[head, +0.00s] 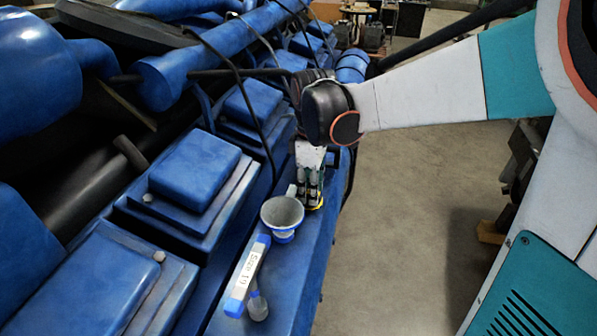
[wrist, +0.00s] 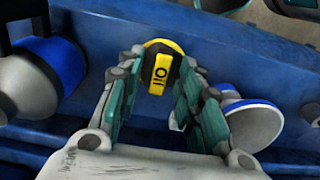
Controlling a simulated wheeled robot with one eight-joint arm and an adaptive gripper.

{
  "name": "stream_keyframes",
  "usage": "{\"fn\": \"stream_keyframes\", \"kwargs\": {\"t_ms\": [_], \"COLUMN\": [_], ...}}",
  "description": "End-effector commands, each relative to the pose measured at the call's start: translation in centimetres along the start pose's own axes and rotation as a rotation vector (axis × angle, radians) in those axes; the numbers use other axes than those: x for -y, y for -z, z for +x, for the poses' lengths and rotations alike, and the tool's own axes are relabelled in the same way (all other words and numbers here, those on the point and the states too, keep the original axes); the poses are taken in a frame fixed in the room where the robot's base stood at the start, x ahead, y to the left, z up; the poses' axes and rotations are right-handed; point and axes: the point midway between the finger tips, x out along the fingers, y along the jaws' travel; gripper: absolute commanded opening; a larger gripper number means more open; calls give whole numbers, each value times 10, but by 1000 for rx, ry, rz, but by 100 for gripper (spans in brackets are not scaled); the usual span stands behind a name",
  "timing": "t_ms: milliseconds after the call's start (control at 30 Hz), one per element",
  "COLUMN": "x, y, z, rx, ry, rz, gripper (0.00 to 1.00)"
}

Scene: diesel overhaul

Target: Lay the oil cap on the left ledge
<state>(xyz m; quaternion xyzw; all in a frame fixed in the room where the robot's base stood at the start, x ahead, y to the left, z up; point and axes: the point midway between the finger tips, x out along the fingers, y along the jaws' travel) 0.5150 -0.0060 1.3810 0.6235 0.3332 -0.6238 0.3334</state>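The oil cap (wrist: 161,68) is black and yellow, with a yellow bar marked OIL, and shows between my fingertips in the wrist view. In the head view a little of its yellow edge (head: 319,207) shows under my gripper (head: 310,198), low over the blue ledge. My gripper also shows in the wrist view (wrist: 162,72), its two fingers closed in against the cap's sides. It appears shut on the cap. The left ledge (head: 303,262) is the narrow blue strip along the engine's side. I cannot tell whether the cap touches the surface beneath it.
A grey funnel (head: 283,212) with a blue base stands on the ledge beside my gripper. A blue-and-white tool labelled Size 19 (head: 247,274) lies nearer on the ledge, beside a small grey-blue piece (head: 257,306). Blue engine covers (head: 194,168) rise to the left. Bare floor (head: 400,220) lies to the right.

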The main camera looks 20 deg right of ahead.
Motion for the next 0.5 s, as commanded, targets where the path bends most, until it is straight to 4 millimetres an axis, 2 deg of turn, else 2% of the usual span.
{"fn": "stream_keyframes", "kwargs": {"t_ms": [167, 500], "x": [0, 2], "y": [0, -1], "z": [-19, -85], "rx": [0, 0], "ry": [0, 0], "rz": [0, -1], "gripper": [34, 34]}}
